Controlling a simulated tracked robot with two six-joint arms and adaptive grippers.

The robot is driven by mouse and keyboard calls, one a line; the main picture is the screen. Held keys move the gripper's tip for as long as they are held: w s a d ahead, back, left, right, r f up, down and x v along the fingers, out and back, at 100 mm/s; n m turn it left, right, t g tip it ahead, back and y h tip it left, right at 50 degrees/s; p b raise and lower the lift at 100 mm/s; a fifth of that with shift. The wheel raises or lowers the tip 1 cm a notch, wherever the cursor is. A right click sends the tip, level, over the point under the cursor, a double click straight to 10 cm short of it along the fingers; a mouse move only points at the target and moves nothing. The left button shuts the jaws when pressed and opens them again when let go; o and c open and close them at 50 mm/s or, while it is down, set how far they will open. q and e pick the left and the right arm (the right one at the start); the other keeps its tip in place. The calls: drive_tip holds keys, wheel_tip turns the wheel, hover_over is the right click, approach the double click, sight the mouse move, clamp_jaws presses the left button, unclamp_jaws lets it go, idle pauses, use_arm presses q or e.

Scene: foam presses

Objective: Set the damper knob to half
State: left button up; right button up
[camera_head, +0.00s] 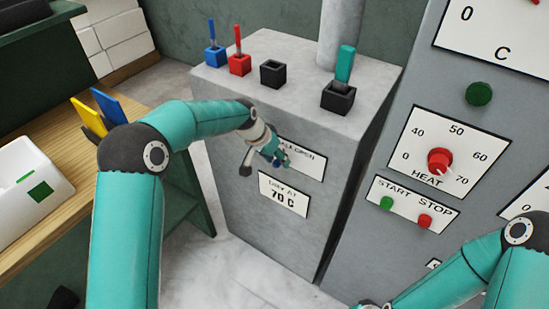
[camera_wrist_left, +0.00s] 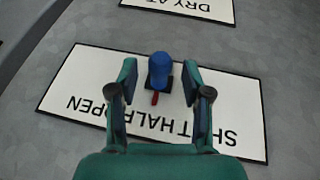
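The damper knob (camera_wrist_left: 160,68) is blue with a red pointer, on a white plate (camera_wrist_left: 75,85) lettered SHUT, HALF, OPEN. In the left wrist view, which shows the plate upside down, the pointer aims down at about the word HALF. My left gripper (camera_wrist_left: 160,75) is open, one finger on each side of the knob, with a gap visible on both sides. In the head view my left gripper (camera_head: 280,158) is at the front of the grey cabinet and hides most of the knob and part of the plate (camera_head: 312,164).
A DRY AT 70 C sign (camera_head: 283,194) is below the plate. The grey cabinet (camera_head: 250,240) carries several coloured holders on top. To its right stands a panel with a red HEAT knob (camera_head: 440,160) and START and STOP buttons. A wooden bench (camera_head: 75,215) is at left.

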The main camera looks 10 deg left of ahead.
use_arm(q)
drive_tip(key=v, duration=1.1)
drive_tip(key=shift+r, duration=0.4)
drive_tip(key=shift+s+a, duration=0.1)
drive_tip(key=shift+a, duration=0.05)
drive_tip(key=s+d+f+n+g, duration=0.1)
drive_tip(key=s+f+g, duration=0.2)
drive_tip(key=s+f, duration=0.65)
drive_tip(key=s+f+g, duration=0.2)
drive_tip(key=s+f, duration=0.3)
drive_tip(key=f, duration=0.9)
drive_tip(key=s+d+f+n+t, duration=0.1)
drive_tip(key=s+f, duration=0.3)
drive_tip(key=s, duration=0.4)
drive_tip(key=s+d+f+n+t, duration=0.1)
drive_tip(key=s+d+f+n, duration=0.2)
drive_tip(key=s, duration=0.5)
drive_tip(key=shift+f+n, duration=0.3)
drive_tip(key=shift+f, duration=0.4)
